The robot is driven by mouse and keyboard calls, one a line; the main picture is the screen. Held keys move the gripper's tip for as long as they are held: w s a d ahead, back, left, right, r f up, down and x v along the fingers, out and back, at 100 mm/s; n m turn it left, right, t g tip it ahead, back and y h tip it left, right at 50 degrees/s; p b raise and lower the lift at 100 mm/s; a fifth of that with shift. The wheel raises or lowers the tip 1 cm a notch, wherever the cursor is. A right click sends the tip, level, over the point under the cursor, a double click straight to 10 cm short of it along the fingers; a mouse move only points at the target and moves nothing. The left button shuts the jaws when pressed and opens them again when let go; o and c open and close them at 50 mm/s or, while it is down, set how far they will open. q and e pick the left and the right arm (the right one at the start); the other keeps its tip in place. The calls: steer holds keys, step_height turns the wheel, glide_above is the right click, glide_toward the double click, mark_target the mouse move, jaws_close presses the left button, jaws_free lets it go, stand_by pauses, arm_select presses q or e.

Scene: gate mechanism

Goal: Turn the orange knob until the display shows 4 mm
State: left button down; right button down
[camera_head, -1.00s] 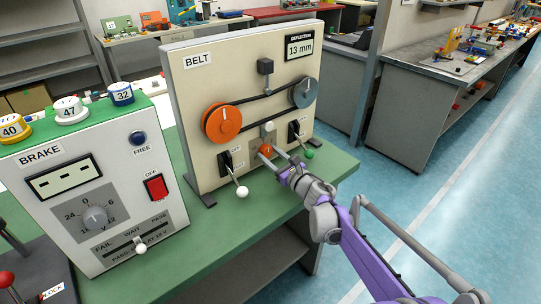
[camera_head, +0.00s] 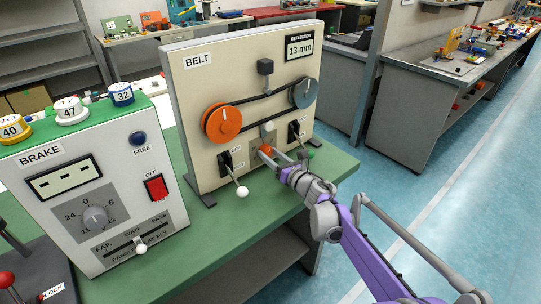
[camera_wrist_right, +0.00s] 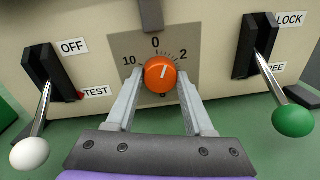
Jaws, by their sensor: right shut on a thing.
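The orange knob (camera_head: 265,149) is low on the cream BELT panel (camera_head: 185,90). The deflection display (camera_head: 299,47) at the panel's top right reads 13 mm. My right gripper (camera_head: 270,154) is at the knob. In the right wrist view its fingers (camera_wrist_right: 160,88) are shut on the knob's left and right sides. There the knob (camera_wrist_right: 160,74) has a white mark pointing up and slightly right, between 0 and 2 on its dial (camera_wrist_right: 152,45). The lower dial is mostly hidden. My left gripper is not in view.
A white-tipped OFF/TEST lever (camera_wrist_right: 30,154) is left of the knob, and a green-tipped LOCK/FREE lever (camera_wrist_right: 293,121) is right. An orange pulley (camera_head: 222,123) and a grey pulley (camera_head: 305,93) carry a belt above. The BRAKE box (camera_head: 85,185) stands left.

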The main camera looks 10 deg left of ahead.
steer(key=shift+m, duration=1.2)
steer(key=shift+c, duration=1.4)
jaws_free()
steer(key=shift+d, duration=0.1)
steer(key=v, duration=1)
steer(key=shift+s+d+r, duration=0.15)
steer(key=shift+s+d, duration=0.05)
steer(key=shift+s, duration=0.1)
